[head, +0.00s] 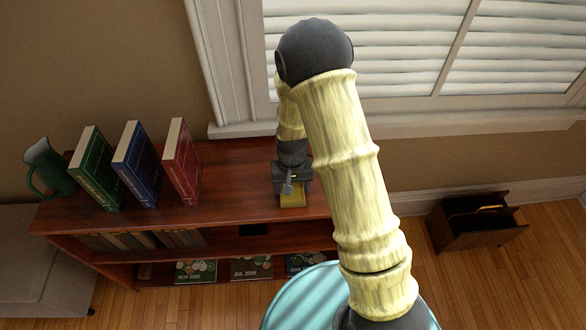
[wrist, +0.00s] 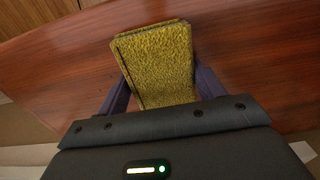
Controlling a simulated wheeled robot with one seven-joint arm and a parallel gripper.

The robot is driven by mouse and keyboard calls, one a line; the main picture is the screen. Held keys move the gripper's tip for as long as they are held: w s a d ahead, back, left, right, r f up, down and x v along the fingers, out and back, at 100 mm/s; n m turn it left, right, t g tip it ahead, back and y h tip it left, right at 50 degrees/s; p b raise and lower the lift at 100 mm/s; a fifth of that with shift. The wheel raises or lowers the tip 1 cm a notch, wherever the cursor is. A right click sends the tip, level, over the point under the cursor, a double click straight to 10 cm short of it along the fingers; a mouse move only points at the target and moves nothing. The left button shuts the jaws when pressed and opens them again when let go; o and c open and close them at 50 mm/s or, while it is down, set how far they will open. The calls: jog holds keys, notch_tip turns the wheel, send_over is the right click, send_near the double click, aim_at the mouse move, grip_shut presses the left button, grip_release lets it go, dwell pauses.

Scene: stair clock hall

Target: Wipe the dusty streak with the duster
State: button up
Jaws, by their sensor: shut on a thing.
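My gripper (head: 291,186) points down over the right part of the wooden shelf top (head: 235,175). It is shut on the duster (head: 293,200), a yellow fuzzy block. In the wrist view the duster (wrist: 160,65) sits between the two dark fingers of my gripper (wrist: 157,88), over the reddish-brown wood (wrist: 60,75). I cannot tell whether the duster touches the wood. I cannot make out the dusty streak in either view.
Green, blue and red books (head: 138,165) stand tilted on the left of the shelf top, beside a green jug (head: 50,170). A window sill (head: 400,125) runs behind. Lower shelves hold more books. A wooden rack (head: 475,222) stands on the floor at right.

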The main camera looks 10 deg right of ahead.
notch_tip(320, 180, up, 3)
jog(key=shift+w+a+f+p, duration=0.1)
jog(key=shift+f+p, duration=0.1)
jog(key=shift+p, duration=0.15)
jog(key=shift+r+p, duration=0.65)
jog(key=shift+r, duration=0.1)
jog(key=shift+r+p, duration=1.7)
jog(key=shift+r, duration=0.3)
